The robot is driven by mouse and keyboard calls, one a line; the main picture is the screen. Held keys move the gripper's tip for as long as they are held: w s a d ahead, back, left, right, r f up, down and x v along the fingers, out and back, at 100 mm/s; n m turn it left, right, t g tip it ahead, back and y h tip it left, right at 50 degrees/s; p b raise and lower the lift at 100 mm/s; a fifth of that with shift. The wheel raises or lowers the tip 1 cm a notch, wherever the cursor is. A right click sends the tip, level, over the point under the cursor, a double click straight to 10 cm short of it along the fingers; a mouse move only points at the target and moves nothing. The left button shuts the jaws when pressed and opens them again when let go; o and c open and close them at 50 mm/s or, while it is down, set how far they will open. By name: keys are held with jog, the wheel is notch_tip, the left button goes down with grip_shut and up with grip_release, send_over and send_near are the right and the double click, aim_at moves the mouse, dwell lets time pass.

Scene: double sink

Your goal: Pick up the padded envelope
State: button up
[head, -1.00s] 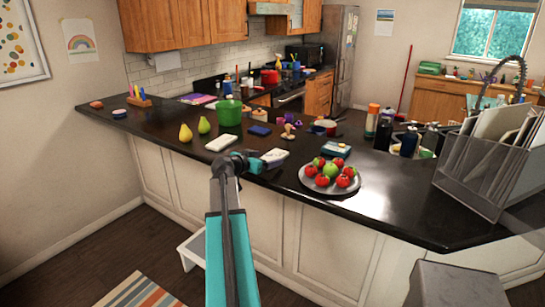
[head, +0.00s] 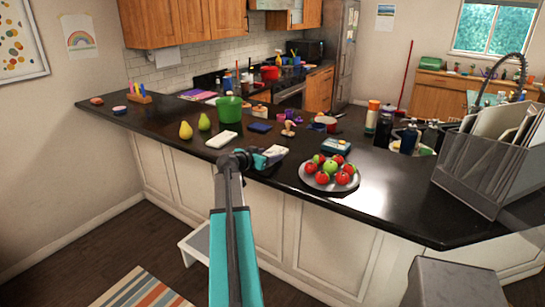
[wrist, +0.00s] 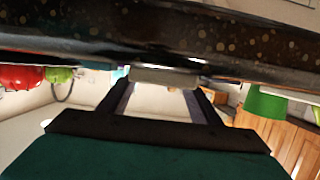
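A pale flat packet (head: 274,150), which looks like the padded envelope, lies on the dark counter near its front edge. My gripper (head: 263,158) is level with the counter, just in front of and left of the packet. In the wrist view the picture is upside down, and a pale grey block-like end, probably the packet (wrist: 165,76), shows at the tips of my fingers. The fingers (wrist: 163,92) stand wide apart with a bright empty gap between them. I see no clear grip on the packet, and its far side is hidden.
A plate (head: 312,184) of tomatoes and green apples stands right of the packet. A white flat item (head: 222,139), pears (head: 186,130) and a green bucket (head: 229,109) stand to the left. A dark blue item (head: 260,127) lies behind. The counter's front edge is close to my gripper.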

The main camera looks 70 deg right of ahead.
jog(key=c, duration=0.4)
jog(key=shift+o, duration=0.2)
jog(key=shift+r, duration=0.15)
notch_tip(320, 180, up, 10)
jog(key=b, duration=0.3)
dwell(1.1)
